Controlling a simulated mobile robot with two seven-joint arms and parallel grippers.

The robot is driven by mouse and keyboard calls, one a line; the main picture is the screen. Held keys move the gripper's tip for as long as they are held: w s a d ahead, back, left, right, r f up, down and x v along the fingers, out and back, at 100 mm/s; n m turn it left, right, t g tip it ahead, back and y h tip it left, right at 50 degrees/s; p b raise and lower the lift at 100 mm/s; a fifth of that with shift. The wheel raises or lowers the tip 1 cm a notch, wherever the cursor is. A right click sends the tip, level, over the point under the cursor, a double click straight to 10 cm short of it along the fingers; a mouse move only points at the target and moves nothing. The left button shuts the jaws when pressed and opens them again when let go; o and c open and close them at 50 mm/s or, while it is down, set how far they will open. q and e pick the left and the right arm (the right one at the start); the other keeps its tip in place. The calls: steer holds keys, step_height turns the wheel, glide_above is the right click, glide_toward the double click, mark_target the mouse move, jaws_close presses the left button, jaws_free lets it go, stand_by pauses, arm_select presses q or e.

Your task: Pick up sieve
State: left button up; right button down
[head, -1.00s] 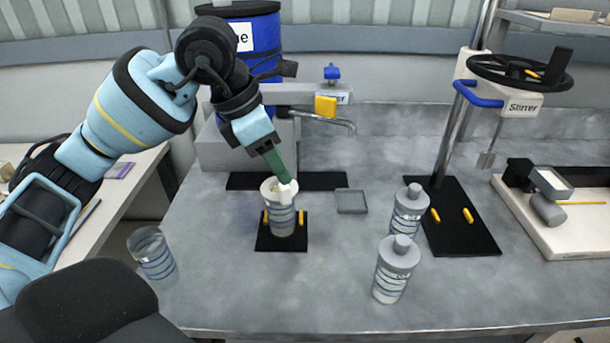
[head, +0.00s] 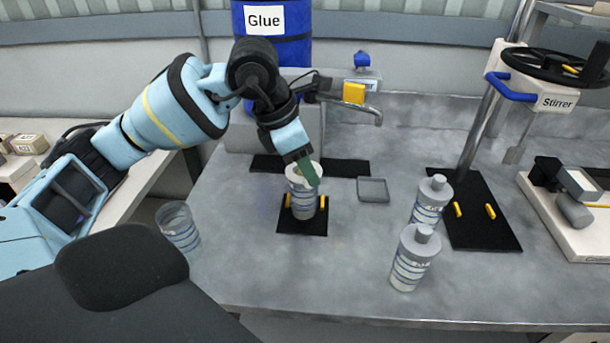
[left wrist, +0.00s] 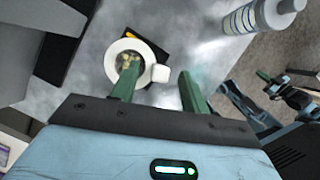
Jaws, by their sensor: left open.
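The sieve (left wrist: 115,54) appears to be the white round rim with a short tab, with yellowish lumps inside, in the left wrist view. It sits on top of a striped clear cup (head: 302,203); its white rim also shows in the head view (head: 292,170). My left gripper (left wrist: 157,75) is open, with its green fingers either side of the tab. One finger overlaps the rim in the picture; contact cannot be told. In the head view, the left gripper (head: 308,172) covers the tab. What seems my right gripper (left wrist: 272,82) shows small at the right; its opening is unclear.
The cup stands on a black mat (head: 301,228) with yellow pegs. Two grey-capped bottles (head: 429,202) (head: 411,262) stand to the right, an empty clear cup (head: 179,230) to the left. A grey square dish (head: 373,189) lies behind. A stirrer stand (head: 480,110) is at the right.

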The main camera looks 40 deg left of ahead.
arm_select(q)
steer(key=shift+x, duration=0.95)
steer(key=shift+c, duration=1.2)
steer(key=shift+r, duration=0.1)
jaws_close()
arm_select(e)
steer(key=shift+s+d+f, duration=0.1)
steer(key=shift+s+f, duration=0.15)
steer(key=shift+s, duration=0.3)
